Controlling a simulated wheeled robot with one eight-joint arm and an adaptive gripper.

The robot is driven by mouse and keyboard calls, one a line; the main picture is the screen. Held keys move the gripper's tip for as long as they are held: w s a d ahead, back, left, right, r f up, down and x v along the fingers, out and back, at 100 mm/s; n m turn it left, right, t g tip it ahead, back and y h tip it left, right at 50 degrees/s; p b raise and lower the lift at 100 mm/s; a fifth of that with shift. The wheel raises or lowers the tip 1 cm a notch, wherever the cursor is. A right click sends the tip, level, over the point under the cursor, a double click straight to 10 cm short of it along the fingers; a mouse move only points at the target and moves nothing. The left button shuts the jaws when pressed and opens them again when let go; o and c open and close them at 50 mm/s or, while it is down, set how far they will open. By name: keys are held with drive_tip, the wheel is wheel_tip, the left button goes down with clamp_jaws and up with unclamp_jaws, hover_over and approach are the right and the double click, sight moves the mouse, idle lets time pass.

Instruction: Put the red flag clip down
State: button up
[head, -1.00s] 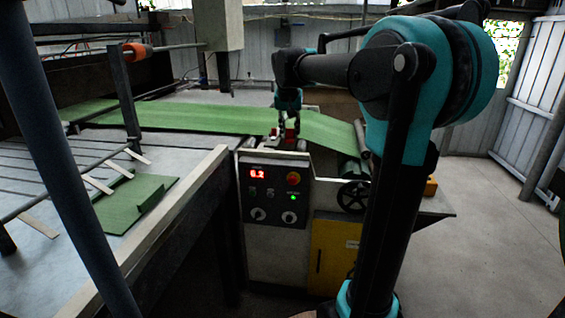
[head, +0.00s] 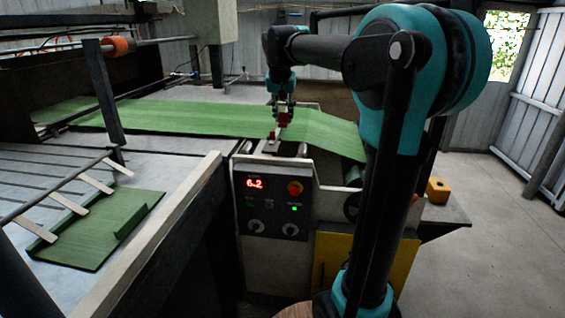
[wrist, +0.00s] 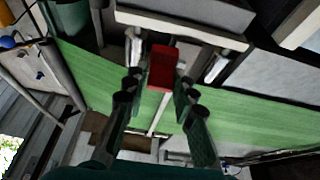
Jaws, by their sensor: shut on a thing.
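The red flag clip (head: 283,118) is a small red block held at the tips of my gripper (head: 281,108) in the head view. It shows in front of the green sheet, above the front end of the machine. In the wrist view the red clip (wrist: 163,66) sits between the two dark fingers of my gripper (wrist: 158,82), reaching past their tips. The green sheet lies behind it there. The clip looks clear of any surface, but the exact gap cannot be told.
The green sheet (head: 190,118) runs across the machine. Below the clip stands the control panel (head: 272,205) with a red knob. A cut green piece (head: 100,225) lies on the left table. A yellow box (head: 438,190) sits at the right. The floor at right is clear.

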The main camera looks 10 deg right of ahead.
wheel_tip(320, 180, down, 17)
drive_tip(key=shift+f, duration=0.1)
idle(0.3)
drive_tip(key=o, duration=1)
drive_tip(key=shift+c, duration=0.2)
drive_tip(key=v, duration=1.2)
drive_tip(key=s+d+f+n, duration=0.1)
drive_tip(key=s+d+f, duration=0.1)
drive_tip(key=s+f, duration=1.1)
drive_tip(key=s+d+f+n+y, duration=0.1)
drive_tip(key=s+d+f+n, duration=0.1)
drive_tip(key=s+f, duration=1)
drive_tip(key=shift+s+d+f+n, duration=0.35)
drive_tip(key=shift+s+d, duration=0.25)
drive_tip(key=shift+d, duration=0.1)
